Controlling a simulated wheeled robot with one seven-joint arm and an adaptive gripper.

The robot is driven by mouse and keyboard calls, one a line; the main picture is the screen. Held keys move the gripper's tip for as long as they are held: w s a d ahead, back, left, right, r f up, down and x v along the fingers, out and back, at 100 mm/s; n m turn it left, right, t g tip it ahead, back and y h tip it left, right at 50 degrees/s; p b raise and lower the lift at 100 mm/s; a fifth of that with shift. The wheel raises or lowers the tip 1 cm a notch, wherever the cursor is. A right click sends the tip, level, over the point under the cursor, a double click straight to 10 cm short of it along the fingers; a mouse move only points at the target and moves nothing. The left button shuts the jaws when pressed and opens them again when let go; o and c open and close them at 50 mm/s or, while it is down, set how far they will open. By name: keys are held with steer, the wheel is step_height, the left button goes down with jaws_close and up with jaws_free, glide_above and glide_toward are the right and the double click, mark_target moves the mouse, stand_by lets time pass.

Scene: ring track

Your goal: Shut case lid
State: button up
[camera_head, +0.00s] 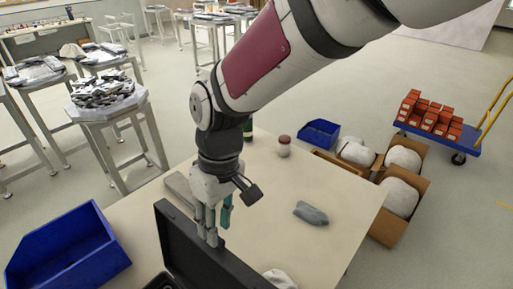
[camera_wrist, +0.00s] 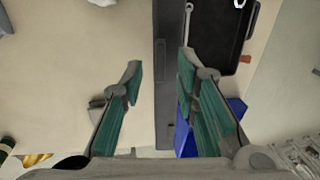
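The black case is open at the front of the table. Its lid (camera_head: 205,252) stands upright, and only a corner of its base (camera_head: 160,282) shows at the bottom edge. My gripper (camera_head: 213,228) is pointing down at the lid's top edge, with one finger on the near side and one behind. In the wrist view the lid (camera_wrist: 165,85) is a dark strip seen nearly edge-on between the two spread green-padded fingers (camera_wrist: 160,64). The right finger is close to the lid and the left has a gap; contact is unclear. The case interior (camera_wrist: 223,40) holds a metal tool.
A blue bin (camera_head: 68,255) stands left of the case. Cardboard boxes (camera_head: 402,195) and a blue cart (camera_head: 437,134) stand beyond the table. The tabletop's middle is mostly clear.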

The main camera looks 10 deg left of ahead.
steer(key=shift+s+a+f, duration=0.1)
steer(key=shift+s+f, duration=0.05)
steer(key=shift+f, duration=0.55)
steer(key=shift+s+f, duration=0.1)
steer(key=shift+f, duration=0.55)
steer(key=shift+c, duration=0.3)
jaws_close()
